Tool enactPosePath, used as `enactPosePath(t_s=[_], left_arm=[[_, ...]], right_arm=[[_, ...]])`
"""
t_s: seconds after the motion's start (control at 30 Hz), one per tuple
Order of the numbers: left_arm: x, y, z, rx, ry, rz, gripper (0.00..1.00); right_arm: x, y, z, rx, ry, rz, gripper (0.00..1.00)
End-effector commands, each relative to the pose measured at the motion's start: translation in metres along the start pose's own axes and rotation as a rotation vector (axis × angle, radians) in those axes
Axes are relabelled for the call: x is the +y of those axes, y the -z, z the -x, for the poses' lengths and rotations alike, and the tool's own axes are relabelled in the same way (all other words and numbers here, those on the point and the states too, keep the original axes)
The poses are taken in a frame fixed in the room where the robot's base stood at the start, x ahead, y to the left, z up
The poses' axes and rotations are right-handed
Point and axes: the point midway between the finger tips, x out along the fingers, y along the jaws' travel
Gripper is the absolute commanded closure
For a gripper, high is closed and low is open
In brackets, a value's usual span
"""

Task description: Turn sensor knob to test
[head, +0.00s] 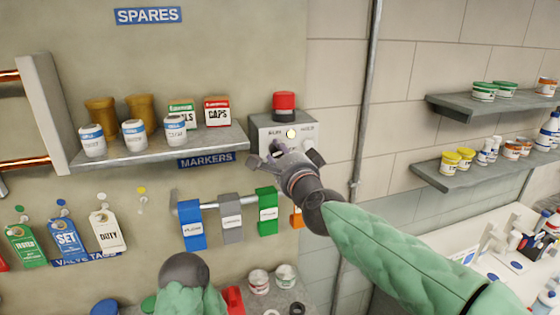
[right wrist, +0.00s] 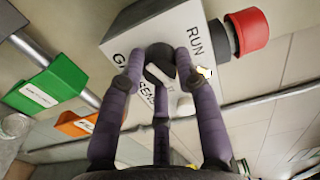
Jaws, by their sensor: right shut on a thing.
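The gas sensor box (head: 306,128) is a pale grey box on the wall, right of the spares shelf, with a red cap on top. It also shows in the right wrist view (right wrist: 133,28), with the word RUN on its face. Its dark round knob (right wrist: 158,54) has a pale pointer bar. My right gripper (right wrist: 160,66) is shut on the knob, its purple fingers around it. In the head view my right gripper (head: 280,155) is in front of the box and hides most of the knob. My left gripper is not in view; only part of that arm shows at bottom left.
The spares shelf (head: 160,150) with jars and boxes stands close left of the sensor box. Coloured tags (head: 268,212) hang on a rail below. A vertical pipe (head: 368,90) runs to the right. Shelves (head: 480,173) with tubs are farther right.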

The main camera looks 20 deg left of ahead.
Motion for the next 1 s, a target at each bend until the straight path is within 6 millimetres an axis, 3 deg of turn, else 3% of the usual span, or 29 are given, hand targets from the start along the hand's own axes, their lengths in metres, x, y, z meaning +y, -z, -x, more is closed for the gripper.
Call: enactPosePath(t_s=[0.4, 1.0], left_arm=[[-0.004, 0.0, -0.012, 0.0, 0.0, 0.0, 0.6], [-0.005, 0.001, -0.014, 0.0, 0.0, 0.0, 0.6]], right_arm=[[0.004, -0.002, -0.001, -0.003, -0.006, -0.261, 1.0], [0.003, -0.002, -0.001, -0.003, -0.006, -0.333, 1.0]])
